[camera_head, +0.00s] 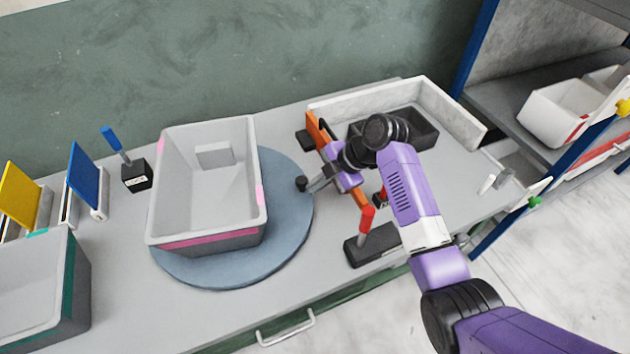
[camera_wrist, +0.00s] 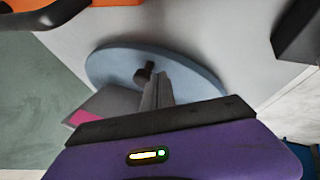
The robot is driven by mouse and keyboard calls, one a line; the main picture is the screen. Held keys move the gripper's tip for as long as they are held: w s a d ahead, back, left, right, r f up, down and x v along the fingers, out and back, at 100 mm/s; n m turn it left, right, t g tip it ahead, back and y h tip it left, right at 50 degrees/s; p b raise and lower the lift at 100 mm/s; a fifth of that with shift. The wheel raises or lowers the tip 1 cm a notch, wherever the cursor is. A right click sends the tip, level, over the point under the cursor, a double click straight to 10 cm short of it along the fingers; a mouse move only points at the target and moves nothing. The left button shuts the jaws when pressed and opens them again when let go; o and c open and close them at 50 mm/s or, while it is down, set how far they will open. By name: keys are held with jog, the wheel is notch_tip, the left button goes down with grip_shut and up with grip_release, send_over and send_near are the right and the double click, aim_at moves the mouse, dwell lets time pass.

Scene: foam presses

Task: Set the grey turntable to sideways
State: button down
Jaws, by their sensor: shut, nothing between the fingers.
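The grey turntable (camera_head: 285,225) is a flat blue-grey disc on the bench. A pale grey bin (camera_head: 207,185) with pink corner marks and a pink front stripe stands on it. A dark knob (camera_head: 301,184) stands up near the disc's right edge. My gripper (camera_head: 313,186) is at the disc's right side, its fingers shut and empty, close to the knob. In the wrist view the fingers (camera_wrist: 156,88) reach over the turntable (camera_wrist: 200,70), right beside the knob (camera_wrist: 144,74). I cannot tell whether they touch it. The bin (camera_wrist: 105,102) is partly hidden there by my gripper.
A red-handled lever on a black base (camera_head: 372,245) stands under my arm. A white-walled tray (camera_head: 455,110) with a dark bin (camera_head: 415,127) is behind. A blue lever (camera_head: 115,142), blue and yellow panels and a teal-marked bin (camera_head: 35,285) are left. The bench front is clear.

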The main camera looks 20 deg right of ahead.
jog(key=shift+w, duration=0.2)
jog(key=w+b, duration=0.2)
jog(key=w+d+b, duration=0.1)
jog(key=w+b, duration=0.1)
jog(key=shift+w, duration=0.1)
dwell(0.5)
